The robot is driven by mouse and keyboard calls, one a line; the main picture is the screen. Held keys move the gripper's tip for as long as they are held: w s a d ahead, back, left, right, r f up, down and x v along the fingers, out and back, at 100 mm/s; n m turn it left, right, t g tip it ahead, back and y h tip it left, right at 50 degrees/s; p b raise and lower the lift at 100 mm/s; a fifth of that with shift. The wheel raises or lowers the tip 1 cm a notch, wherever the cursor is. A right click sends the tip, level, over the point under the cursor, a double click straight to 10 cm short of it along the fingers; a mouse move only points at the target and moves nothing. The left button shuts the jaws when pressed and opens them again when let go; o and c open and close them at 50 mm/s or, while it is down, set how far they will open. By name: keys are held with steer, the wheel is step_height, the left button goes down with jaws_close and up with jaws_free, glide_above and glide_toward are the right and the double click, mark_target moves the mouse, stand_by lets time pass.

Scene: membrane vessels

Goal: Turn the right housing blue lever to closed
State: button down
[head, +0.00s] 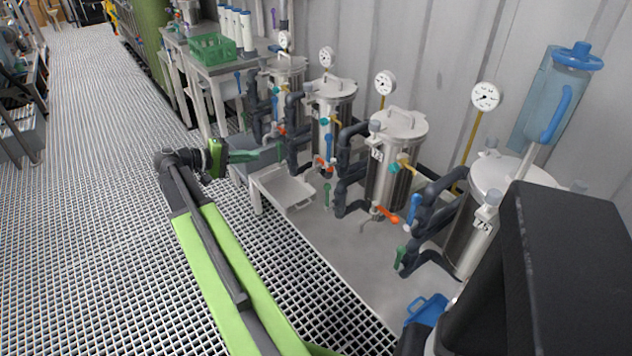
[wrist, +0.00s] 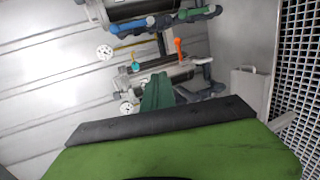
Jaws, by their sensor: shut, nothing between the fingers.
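Several steel housings stand in a row along the wall. The rightmost housing (head: 483,215) is large and partly hidden by my own dark body part. A blue lever (head: 413,208) hangs roughly upright on the dark pipework just left of it. Another blue lever (head: 329,147) stands upright by a housing farther back. My gripper (head: 270,153) is shut and empty, pointing right in front of the farther housings, well left of the rightmost one. In the wrist view my gripper (wrist: 158,85) is a green wedge pointing at the pipework; a blue part (wrist: 128,30) shows above left.
Orange levers (head: 387,214) and green levers (head: 400,257) sit close to the blue ones. A pale tray (head: 283,188) lies below my gripper. A table with a green crate (head: 212,48) stands at the back. The grating floor (head: 90,200) on the left is mostly clear.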

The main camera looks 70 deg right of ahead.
mark_target(328, 151)
steer(key=s+d+m+g+b, duration=0.1)
steer(key=s+d+g, duration=0.1)
steer(key=s+d, duration=0.4)
steer(key=s+d+m+g+b, duration=0.1)
steer(key=s+d, duration=0.4)
steer(key=s, duration=0.6)
steer(key=shift+d+r+g+h+b, duration=0.3)
steer(key=shift+d+r+g+b, duration=0.05)
steer(key=shift+g+b, duration=0.3)
steer(key=shift+s, duration=0.1)
